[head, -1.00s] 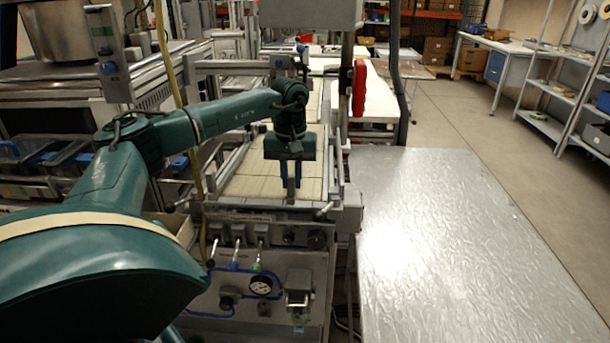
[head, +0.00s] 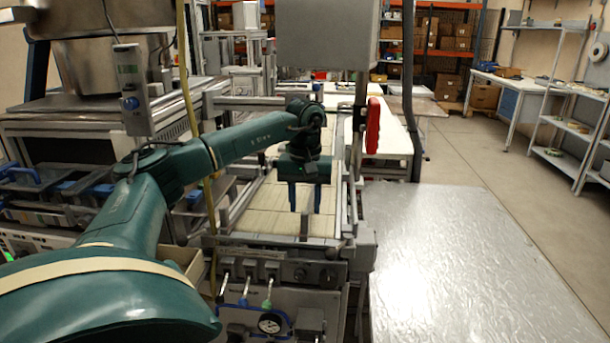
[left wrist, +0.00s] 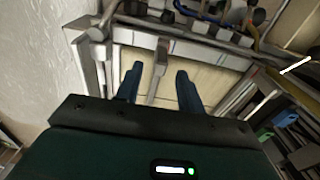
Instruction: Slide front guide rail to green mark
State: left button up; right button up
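My left gripper (head: 305,210) hangs fingers-down over the near end of the beige conveyor belt (head: 262,222). Its two blue fingers are apart. In the left wrist view the open fingers (left wrist: 158,85) stand either side of a grey metal bar (left wrist: 160,62); I cannot tell if they touch it. This bar looks like part of a guide rail, but I cannot be sure. A pale strip with small coloured marks (left wrist: 198,51) runs across the belt's end beside it. I cannot make out a green mark on it. My right gripper is not in view.
Metal side rails (head: 345,195) border the belt. A control panel with a gauge (head: 270,323) and small levers is below its near end. A bare metal table (head: 450,250) stands at right. A yellow hose (head: 188,100) hangs at left. A red handle (head: 373,125) is beyond.

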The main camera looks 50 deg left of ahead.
pick_arm(q)
notch_tip(320, 180, up, 10)
dwell(0.3)
jog(key=shift+f, duration=0.15)
dwell(0.3)
